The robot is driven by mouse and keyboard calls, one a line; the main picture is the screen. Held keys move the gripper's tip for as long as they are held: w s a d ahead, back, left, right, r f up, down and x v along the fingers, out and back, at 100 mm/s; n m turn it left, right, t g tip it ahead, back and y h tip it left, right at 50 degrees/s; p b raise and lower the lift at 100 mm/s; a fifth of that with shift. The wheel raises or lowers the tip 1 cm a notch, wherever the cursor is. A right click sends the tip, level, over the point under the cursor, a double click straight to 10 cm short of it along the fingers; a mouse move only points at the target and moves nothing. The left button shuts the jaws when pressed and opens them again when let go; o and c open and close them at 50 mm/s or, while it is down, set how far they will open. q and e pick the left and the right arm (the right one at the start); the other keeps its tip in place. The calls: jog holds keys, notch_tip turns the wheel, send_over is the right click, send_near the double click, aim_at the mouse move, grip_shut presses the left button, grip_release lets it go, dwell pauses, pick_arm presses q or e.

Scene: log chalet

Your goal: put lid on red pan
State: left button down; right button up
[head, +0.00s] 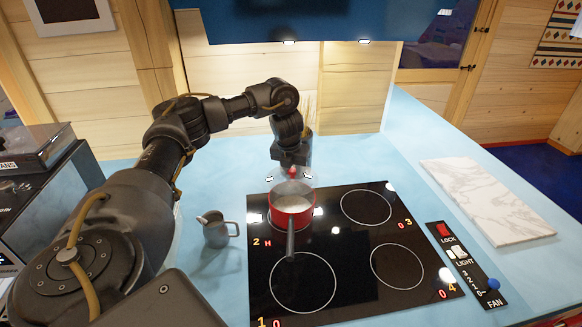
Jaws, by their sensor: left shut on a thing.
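The red pan (291,214) stands on the back-left ring of the black cooktop, its dark handle pointing toward me. My left gripper (292,168) is directly above the pan, pointing down. It is shut on the small red knob (292,172) of the lid. The lid looks like clear glass and its outline is faint over the pan's opening. I cannot tell whether its rim touches the pan or hangs just above it. My right gripper is not in view.
The black cooktop (376,234) has several rings, the others empty. A small grey pitcher (216,232) stands left of it. A white marble board (484,200) lies to the right, beyond the switch panel (466,262). A dark appliance (40,160) is at far left.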

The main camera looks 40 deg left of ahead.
aim_at(291, 178)
pick_arm(q)
jog(key=shift+a, duration=0.2)
jog(key=shift+w+r, duration=0.1)
jog(key=shift+r, duration=0.05)
notch_tip(291, 178, down, 6)
jog(key=b, duration=0.3)
jog(key=shift+f, duration=0.6)
jog(key=shift+f, duration=0.3)
dwell(0.4)
